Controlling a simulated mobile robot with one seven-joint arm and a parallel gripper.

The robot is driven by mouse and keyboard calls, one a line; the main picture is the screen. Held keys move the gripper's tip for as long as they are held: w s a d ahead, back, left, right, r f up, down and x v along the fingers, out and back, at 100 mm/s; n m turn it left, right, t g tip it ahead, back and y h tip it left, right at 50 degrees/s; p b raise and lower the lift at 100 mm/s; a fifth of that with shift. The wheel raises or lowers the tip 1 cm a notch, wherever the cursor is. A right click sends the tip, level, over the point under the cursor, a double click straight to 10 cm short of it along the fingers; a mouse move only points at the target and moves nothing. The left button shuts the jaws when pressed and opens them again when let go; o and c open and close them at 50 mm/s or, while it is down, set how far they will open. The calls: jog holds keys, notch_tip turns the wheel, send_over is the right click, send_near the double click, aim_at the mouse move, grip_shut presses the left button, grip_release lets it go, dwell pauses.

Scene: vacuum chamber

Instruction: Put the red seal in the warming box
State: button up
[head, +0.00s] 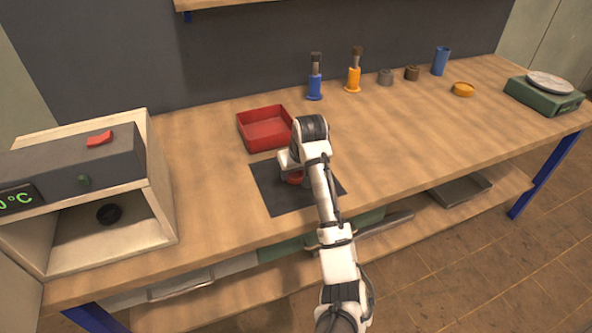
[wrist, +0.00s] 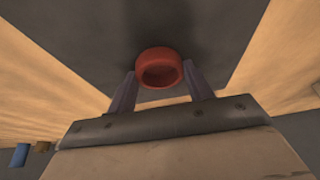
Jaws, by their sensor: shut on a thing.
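The red seal (wrist: 160,57) is a small ring between my gripper's two fingers in the wrist view. It also shows in the head view (head: 295,178), partly hidden by my arm, over the dark mat. My gripper (wrist: 160,82) is shut on the seal, low at the mat; I cannot tell whether the seal touches it. The warming box (head: 160,190) stands at the left end of the bench. Its front is open, with a round black thing (head: 109,214) inside on its floor. A panel with a green display and a red switch is at its top.
The dark mat (head: 267,186) lies on the wooden bench, with a red tray (head: 266,128) behind it. Blue (head: 315,82) and orange (head: 354,77) bottles and small parts stand at the back. A green scale (head: 545,97) is at the right. Bench between mat and box is clear.

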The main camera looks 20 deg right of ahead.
jog(key=shift+f, duration=0.15)
jog(key=o, duration=0.9)
jog(key=shift+o, duration=0.2)
